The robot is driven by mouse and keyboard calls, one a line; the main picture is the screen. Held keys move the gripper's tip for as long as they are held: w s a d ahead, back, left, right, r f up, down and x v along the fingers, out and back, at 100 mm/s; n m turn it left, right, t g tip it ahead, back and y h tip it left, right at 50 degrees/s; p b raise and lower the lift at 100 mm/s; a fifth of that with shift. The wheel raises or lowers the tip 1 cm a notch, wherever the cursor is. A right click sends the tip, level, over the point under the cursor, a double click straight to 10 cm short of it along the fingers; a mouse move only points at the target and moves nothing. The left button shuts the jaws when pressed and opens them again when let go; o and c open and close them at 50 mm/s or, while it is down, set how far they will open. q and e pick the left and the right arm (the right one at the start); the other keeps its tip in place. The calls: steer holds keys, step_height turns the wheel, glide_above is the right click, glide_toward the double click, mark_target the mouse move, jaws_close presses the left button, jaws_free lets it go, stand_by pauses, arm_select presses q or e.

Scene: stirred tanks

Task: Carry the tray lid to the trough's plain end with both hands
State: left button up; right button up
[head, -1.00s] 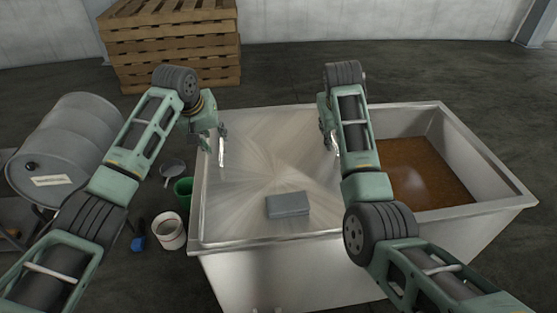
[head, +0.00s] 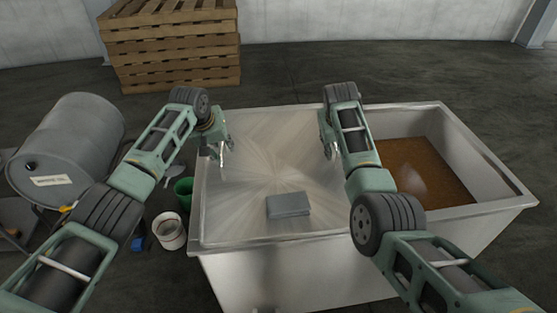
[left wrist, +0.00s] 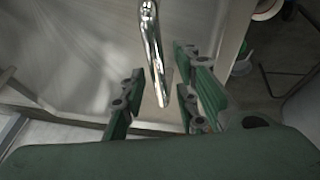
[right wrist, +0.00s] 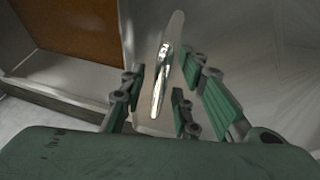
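The tray lid (head: 262,185) is a brushed metal sheet over the left part of the trough (head: 440,226). A shiny bar handle stands at each side of it; one shows in the left wrist view (left wrist: 153,45) and one in the right wrist view (right wrist: 161,85). My left gripper (head: 221,150) is open at the left handle, with the bar between its fingers and gaps beside it. My right gripper (head: 329,142) is open at the right handle, the bar likewise between its fingers. My right arm partly hides the lid's right edge.
A grey block (head: 289,205) lies on the metal surface near the front. Brown contents (head: 420,172) show in the trough's open right part. Stacked wooden pallets (head: 170,45) stand behind.

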arm_select(q)
jaws_close()
arm_select(e)
jaws_close()
arm_select(q)
steer(key=shift+d, duration=0.15)
steer(key=shift+w+d+r, duration=0.1)
steer(key=shift+w+r, duration=0.05)
steer(key=shift+r, duration=0.15)
arm_select(e)
steer(key=shift+w+r, duration=0.15)
steer(key=shift+r, duration=0.05)
